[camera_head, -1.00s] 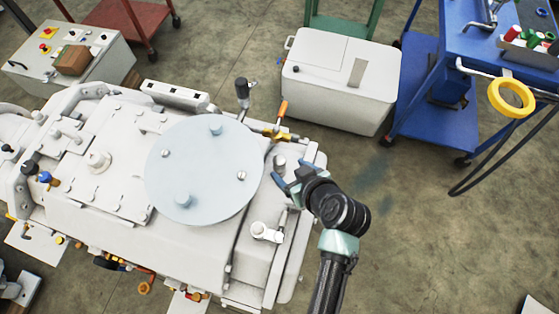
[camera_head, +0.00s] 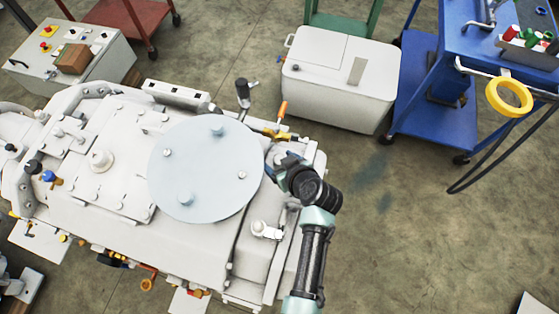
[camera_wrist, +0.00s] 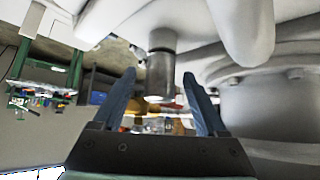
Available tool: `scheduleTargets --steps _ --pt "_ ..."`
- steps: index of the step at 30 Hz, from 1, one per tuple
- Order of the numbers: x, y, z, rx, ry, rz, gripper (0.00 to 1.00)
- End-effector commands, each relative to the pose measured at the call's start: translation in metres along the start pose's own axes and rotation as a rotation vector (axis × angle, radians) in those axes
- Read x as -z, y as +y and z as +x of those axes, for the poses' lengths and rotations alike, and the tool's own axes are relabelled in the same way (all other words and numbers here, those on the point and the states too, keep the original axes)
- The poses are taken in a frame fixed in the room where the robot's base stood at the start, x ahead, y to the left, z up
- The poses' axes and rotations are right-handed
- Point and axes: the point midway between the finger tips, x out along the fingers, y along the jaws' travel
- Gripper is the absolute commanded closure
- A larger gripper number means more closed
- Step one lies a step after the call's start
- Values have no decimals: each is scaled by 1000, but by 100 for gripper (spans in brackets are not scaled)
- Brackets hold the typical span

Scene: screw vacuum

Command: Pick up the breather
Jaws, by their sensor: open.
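The breather appears to be the short grey metal cylinder (camera_wrist: 160,72) in the wrist view. It shows in the gap between the two blue fingers of my gripper (camera_wrist: 158,76), near their tips, with space on both sides. My gripper is open and holds nothing. In the head view my gripper (camera_head: 277,163) is at the right end of the big white machine (camera_head: 125,235), just right of its round pale cover. There the gripper hides most or all of the breather. I cannot tell how deep it sits between the fingers.
The round cover (camera_head: 205,172) with bolts lies close left of my gripper. An orange-handled valve (camera_head: 282,112) and a dark upright handle (camera_head: 242,93) stand just behind. A white valve fitting (camera_head: 265,230) is in front.

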Motion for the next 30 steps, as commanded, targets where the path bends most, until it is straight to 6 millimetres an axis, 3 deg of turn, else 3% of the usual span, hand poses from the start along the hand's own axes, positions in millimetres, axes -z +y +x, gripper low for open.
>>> scheduleTargets --steps 1,12,14,30 --pt "0 0 0 0 0 0 25" --pt "0 0 0 0 0 1 92" --pt "0 0 0 0 0 1 100" --pt "8 0 -8 0 2 0 100"
